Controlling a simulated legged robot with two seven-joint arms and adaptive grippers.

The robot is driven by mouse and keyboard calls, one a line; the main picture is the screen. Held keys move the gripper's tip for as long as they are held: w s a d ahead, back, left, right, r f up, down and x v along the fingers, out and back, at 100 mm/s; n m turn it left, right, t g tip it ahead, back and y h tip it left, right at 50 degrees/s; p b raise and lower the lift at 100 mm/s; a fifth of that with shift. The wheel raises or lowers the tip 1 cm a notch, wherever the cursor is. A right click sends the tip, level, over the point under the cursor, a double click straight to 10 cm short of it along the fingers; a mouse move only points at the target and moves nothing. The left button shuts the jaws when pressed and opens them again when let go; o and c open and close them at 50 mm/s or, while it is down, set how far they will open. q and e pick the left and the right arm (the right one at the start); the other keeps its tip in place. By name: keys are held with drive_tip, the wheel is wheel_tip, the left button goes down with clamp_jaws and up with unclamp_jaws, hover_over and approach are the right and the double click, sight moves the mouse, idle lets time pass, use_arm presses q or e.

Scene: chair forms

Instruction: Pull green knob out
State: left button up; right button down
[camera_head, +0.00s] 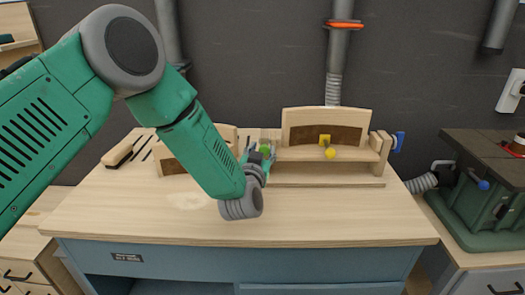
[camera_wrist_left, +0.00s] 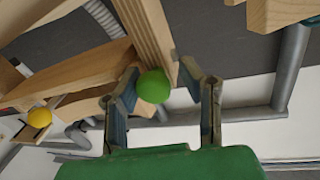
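The green knob (camera_head: 265,148) sits on the wooden fixture at the middle of the bench, partly covered by my left gripper (camera_head: 259,157) in the head view. In the left wrist view the round green knob (camera_wrist_left: 153,86) is in front of a wooden slat. My left gripper (camera_wrist_left: 158,78) is open there, with one finger on each side of the knob. The left finger is close to the knob, and a gap shows at the right finger. I cannot tell whether either touches it. My right gripper is not in view.
A yellow knob (camera_head: 330,153) stands on the wooden fixture (camera_head: 307,115) to the right; it also shows in the left wrist view (camera_wrist_left: 40,117). A brush (camera_head: 118,153) lies at the bench's left. A green machine (camera_head: 485,195) stands at the right. The bench front (camera_head: 330,222) is clear.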

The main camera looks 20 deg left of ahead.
use_arm(q)
drive_tip(key=shift+w+a, duration=0.1)
drive_tip(key=shift+a, duration=0.05)
clamp_jaws()
drive_tip(key=shift+d+r, duration=0.1)
drive_tip(key=shift+d, duration=0.35)
drive_tip(key=shift+s+d, duration=0.25)
drive_tip(key=shift+d, duration=0.05)
drive_tip(key=shift+s+d+r+p, duration=0.15)
drive_tip(key=shift+s+p, duration=0.25)
drive_tip(key=shift+s, duration=0.6)
drive_tip(key=shift+w+a+f, duration=0.1)
drive_tip(key=shift+a+f, duration=0.1)
drive_tip(key=shift+f, duration=0.05)
drive_tip(key=o, duration=0.8)
unclamp_jaws()
drive_tip(key=shift+d, duration=0.1)
drive_tip(key=shift+c, duration=0.2)
drive_tip(key=shift+s+d+r, duration=0.2)
drive_tip(key=shift+s+r, duration=0.05)
drive_tip(key=shift+s, duration=0.15)
drive_tip(key=shift+w+f, duration=0.1)
drive_tip(key=shift+f, duration=0.05)
drive_tip(key=shift+s, duration=0.2)
approach(266, 152)
drive_tip(key=s, duration=0.2)
drive_tip(key=s+d, duration=0.1)
drive_tip(key=s, duration=0.1)
drive_tip(key=shift+s, duration=0.1)
drive_tip(key=shift+a, duration=0.15)
